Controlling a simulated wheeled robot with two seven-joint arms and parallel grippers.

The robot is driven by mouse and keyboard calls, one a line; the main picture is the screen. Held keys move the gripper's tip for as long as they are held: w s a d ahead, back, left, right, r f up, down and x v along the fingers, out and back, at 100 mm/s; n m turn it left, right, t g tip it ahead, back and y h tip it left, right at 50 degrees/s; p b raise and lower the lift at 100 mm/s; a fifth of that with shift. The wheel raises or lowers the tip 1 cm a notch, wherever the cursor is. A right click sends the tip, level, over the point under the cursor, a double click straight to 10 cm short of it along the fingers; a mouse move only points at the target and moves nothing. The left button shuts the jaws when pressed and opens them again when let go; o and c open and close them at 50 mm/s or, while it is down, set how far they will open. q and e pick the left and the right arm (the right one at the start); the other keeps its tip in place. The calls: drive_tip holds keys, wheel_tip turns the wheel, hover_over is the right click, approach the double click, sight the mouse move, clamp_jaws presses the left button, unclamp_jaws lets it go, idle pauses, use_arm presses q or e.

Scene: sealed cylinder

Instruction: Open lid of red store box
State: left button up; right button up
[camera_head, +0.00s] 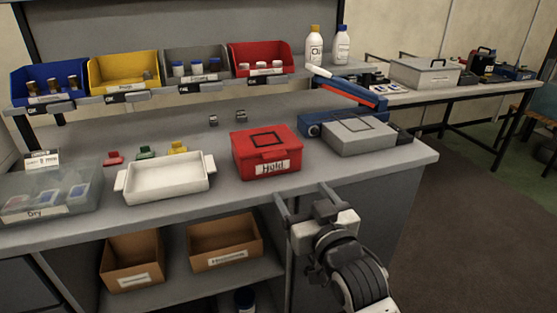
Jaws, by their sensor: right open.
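The red store box (245,163) stands upright on the workbench, right of its middle. Its red lid (287,137) is down and looks shut, with a dark square outline on top. A white label reading "Hold" and a latch are on the front. My right gripper (302,192) is in front of the box, slightly to its right and near the bench's front edge. Its two fingers are spread, point toward the bench and hold nothing. They look apart from the box. My left gripper is not in view.
A white tray (166,182) stands left of the box, and a clear bin (85,207) farther left. A grey box (360,136) and a blue device with a red-edged arm (345,90) stand to the right. Coloured bins line the rear shelf.

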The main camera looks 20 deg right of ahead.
sight(276, 157)
drive_tip(key=w, duration=1.3)
drive_tip(key=shift+a, duration=0.25)
drive_tip(key=shift+w, duration=0.5)
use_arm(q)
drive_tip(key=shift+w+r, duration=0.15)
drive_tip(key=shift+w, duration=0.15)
